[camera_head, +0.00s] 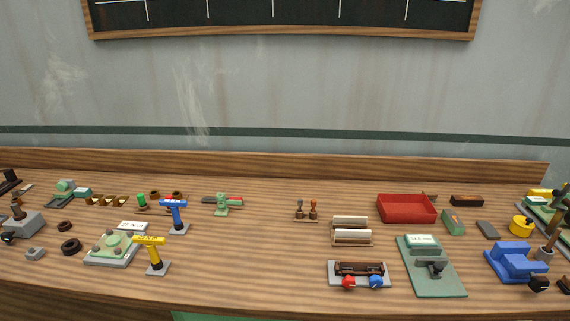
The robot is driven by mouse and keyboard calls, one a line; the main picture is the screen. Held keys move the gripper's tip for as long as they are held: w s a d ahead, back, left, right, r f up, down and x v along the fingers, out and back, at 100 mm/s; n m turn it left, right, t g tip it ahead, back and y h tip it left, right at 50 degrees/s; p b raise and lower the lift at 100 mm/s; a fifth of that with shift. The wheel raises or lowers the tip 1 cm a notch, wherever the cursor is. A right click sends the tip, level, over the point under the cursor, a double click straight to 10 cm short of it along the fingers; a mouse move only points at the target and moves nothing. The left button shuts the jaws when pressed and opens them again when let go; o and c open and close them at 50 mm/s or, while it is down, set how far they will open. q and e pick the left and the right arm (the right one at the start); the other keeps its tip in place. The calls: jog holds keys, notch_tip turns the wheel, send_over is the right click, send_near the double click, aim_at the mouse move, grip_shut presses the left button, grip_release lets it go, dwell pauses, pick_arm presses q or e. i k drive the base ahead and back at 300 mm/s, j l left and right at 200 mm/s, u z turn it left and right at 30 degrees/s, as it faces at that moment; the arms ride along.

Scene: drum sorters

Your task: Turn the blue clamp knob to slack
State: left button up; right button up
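A blue knob (376,281) sits on the front right of a small device (359,270) with a grey base and a dark brown roller-like top. A red knob (348,282) sits at the device's front left. The device stands near the front edge of the table, right of centre. The blue knob's turn position is too small to read. Neither of my grippers shows in the head view.
Right of the device is a green plate (448,284) with a grey fitting, then a blue machine (514,261). A cream roller rack (351,232) and red tray (406,209) stand behind. The wooden table (250,265) is clear to the device's left.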

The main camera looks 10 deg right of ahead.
aim_at(375, 280)
jog(key=i, duration=0.25)
jog(key=i+j+z, duration=0.15)
jog(key=i+z, duration=0.2)
jog(key=z, duration=0.15)
jog(key=i+j+z, duration=0.35)
jog(key=z, duration=0.15)
